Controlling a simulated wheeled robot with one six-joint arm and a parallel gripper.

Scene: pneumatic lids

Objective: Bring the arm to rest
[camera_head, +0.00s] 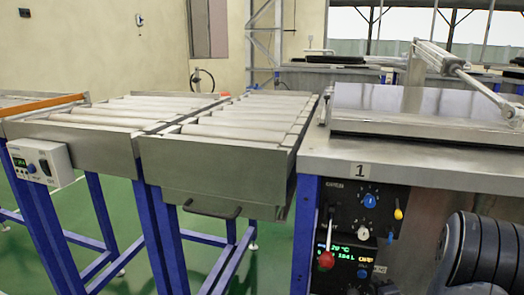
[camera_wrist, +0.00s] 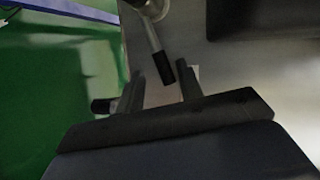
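My gripper (camera_wrist: 161,85) points upward in the wrist view, with its two dark fingers standing apart. A lever with a metal shaft and a black end (camera_wrist: 157,55) reaches toward the gap between the fingers. I cannot tell whether it touches them. A small dark knob (camera_wrist: 100,106) shows left of the fingers. In the head view my dark arm (camera_head: 470,255) stands at the lower right, in front of the machine's panel. My gripper is not visible there.
A metal-topped machine (camera_head: 375,165) carries a flat closed lid (camera_head: 405,110). Its front panel (camera_head: 350,205) has several knobs and a red-balled lever (camera_head: 326,260). Roller conveyors (camera_head: 215,165) on blue legs stand left. The green floor (camera_head: 265,270) shows between the legs.

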